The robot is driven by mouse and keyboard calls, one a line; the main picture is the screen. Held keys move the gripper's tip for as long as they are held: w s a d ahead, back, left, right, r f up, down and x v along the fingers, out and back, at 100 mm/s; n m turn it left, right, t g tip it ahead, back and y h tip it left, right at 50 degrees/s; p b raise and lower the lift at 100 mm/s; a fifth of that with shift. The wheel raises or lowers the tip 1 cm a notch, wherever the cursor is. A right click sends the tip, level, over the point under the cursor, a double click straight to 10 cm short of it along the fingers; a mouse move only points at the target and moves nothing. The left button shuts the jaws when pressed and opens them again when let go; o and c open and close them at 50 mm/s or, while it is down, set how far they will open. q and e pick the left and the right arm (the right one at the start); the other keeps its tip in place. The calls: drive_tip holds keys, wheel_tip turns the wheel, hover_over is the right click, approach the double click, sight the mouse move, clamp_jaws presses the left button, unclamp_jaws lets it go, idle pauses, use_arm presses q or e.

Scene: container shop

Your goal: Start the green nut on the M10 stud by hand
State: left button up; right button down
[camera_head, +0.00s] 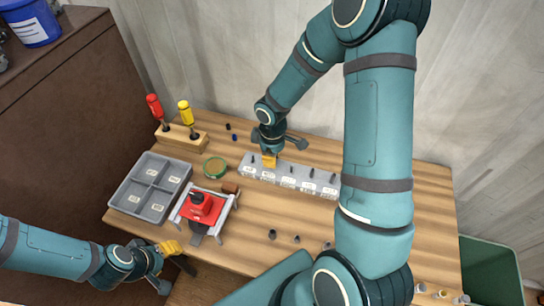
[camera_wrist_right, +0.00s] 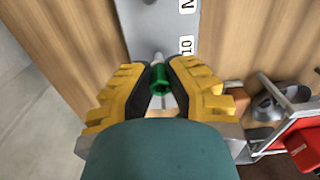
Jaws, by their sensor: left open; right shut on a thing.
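The grey stud block (camera_head: 300,187) stands at the back middle of the bench with a row of upright dark studs and white labels. My right gripper (camera_head: 268,160) is over its left end. In the right wrist view, its yellow fingers (camera_wrist_right: 161,80) are shut on the green nut (camera_wrist_right: 161,84). A pale stud tip (camera_wrist_right: 158,56) shows just beyond the nut, by a label (camera_wrist_right: 186,46) reading "10". Whether the nut is around the stud or only beside it, I cannot tell. My left gripper (camera_head: 174,250) is open and empty near the front left of the bench.
A grey four-compartment tray (camera_head: 128,200) and a red device on a metal frame (camera_head: 203,207) stand left. A green ring-shaped item (camera_head: 214,167) lies behind the device. Two screwdrivers stand in a wooden holder (camera_head: 181,137). Small dark parts (camera_head: 272,235) lie at the front middle.

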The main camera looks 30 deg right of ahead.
drive_tip(key=shift+r+p, duration=0.6)
drive_tip(key=shift+r, duration=0.05)
drive_tip(key=shift+r+p, duration=1)
drive_tip(key=shift+r, duration=1.3)
